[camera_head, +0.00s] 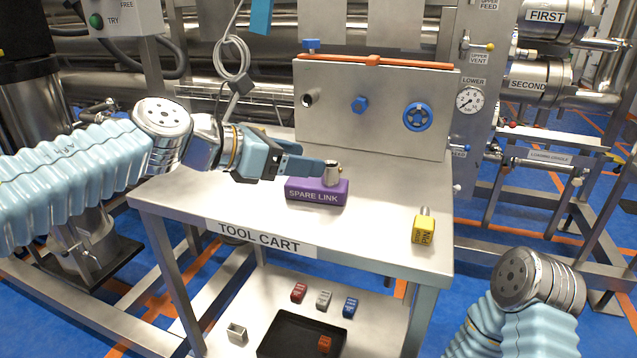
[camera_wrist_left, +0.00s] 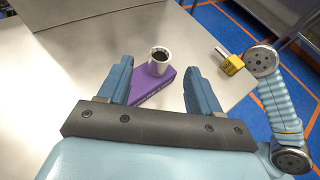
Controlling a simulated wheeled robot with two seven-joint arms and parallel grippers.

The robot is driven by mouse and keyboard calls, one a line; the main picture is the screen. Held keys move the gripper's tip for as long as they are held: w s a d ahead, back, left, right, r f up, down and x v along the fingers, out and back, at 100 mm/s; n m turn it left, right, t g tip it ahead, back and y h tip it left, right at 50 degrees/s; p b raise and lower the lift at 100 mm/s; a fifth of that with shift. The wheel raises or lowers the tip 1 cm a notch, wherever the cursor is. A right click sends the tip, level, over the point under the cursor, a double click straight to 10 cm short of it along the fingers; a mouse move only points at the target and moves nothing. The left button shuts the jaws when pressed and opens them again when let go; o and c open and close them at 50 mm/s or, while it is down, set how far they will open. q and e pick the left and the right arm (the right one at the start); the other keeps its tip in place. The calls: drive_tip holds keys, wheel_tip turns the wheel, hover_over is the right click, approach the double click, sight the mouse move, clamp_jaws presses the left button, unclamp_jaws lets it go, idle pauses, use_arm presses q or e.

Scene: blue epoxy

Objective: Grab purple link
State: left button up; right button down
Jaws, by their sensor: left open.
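The purple link (camera_head: 317,193), a block lettered SPARE LINK with a short metal cylinder on top, sits on the tool cart's top (camera_head: 385,220). My left gripper (camera_head: 322,164) reaches in from the left, just above and behind the block in the head view. Its fingers are open. In the left wrist view the purple link (camera_wrist_left: 152,90) and its hollow cylinder show between and beyond the two blue fingers (camera_wrist_left: 158,75). I cannot tell whether a finger touches it. My right gripper is not in view; only part of that arm shows at the lower right.
A yellow PIN block (camera_head: 424,230) stands near the cart's right front corner. A metal panel (camera_head: 375,105) with a blue handwheel rises at the back. The lower shelf holds a black tray (camera_head: 285,338) and several small blocks. The cart top left of the link is clear.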

sight(338, 168)
use_arm(q)
drive_tip(key=x, duration=0.3)
drive_tip(key=shift+w+d+f, duration=0.1)
drive_tip(key=shift+w+d, duration=0.05)
drive_tip(key=shift+d, duration=0.1)
drive_tip(key=x, duration=0.5)
drive_tip(key=shift+f, duration=0.35)
drive_tip(key=shift+c, duration=0.2)
drive_tip(key=c, duration=1)
drive_tip(key=shift+c, duration=0.7)
drive_tip(key=shift+r, duration=0.15)
